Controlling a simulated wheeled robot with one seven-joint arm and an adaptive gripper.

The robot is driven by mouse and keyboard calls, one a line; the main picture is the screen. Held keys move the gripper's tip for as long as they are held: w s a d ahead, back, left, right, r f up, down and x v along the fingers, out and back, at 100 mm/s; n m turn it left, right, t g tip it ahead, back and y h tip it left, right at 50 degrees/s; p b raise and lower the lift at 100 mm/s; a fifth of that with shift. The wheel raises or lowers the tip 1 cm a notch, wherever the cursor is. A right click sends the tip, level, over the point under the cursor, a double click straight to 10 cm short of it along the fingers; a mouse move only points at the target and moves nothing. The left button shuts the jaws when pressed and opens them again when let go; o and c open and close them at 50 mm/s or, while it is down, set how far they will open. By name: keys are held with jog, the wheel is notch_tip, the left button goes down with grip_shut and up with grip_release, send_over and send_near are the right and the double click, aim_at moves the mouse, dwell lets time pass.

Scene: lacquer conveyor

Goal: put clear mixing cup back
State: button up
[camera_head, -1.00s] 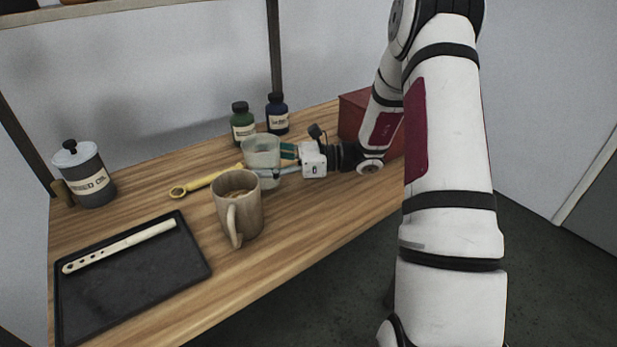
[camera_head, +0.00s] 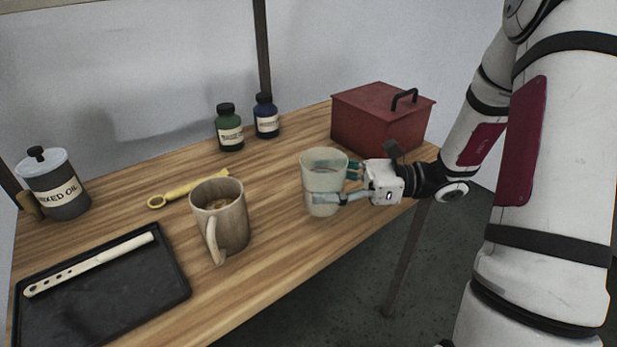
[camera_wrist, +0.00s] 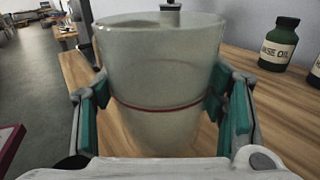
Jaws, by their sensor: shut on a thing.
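The clear mixing cup (camera_head: 322,180) is pale and translucent. It stands upright between the fingers of my gripper (camera_head: 338,185) at the right part of the wooden table. In the wrist view the cup (camera_wrist: 160,80) fills the middle, with a thin reddish line around it. The green finger pads of my gripper (camera_wrist: 160,108) press on it from both sides. I cannot tell whether the cup's base touches the table.
A brown mug (camera_head: 232,218) stands left of the cup. A yellow tool (camera_head: 190,188), green bottle (camera_head: 229,130), blue bottle (camera_head: 265,117) and grey oil can (camera_head: 55,185) are on the table (camera_head: 275,265). A red box (camera_head: 375,120) stands behind my gripper. A black tray (camera_head: 130,285) holds a pale strip.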

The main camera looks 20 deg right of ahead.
jog(key=w, duration=0.6)
jog(key=w+f, duration=0.1)
jog(key=w, duration=0.1)
jog(key=shift+w+a+b, duration=0.3)
jog(key=shift+w+b, duration=0.05)
jog(key=shift+w, duration=0.05)
jog(key=shift+w+f, duration=0.1)
jog(key=shift+f, duration=1.6)
jog(key=o, duration=1.2)
jog(key=shift+f, duration=0.15)
jog(key=shift+o, duration=0.2)
jog(key=shift+r, duration=0.2)
jog(key=v, duration=1.2)
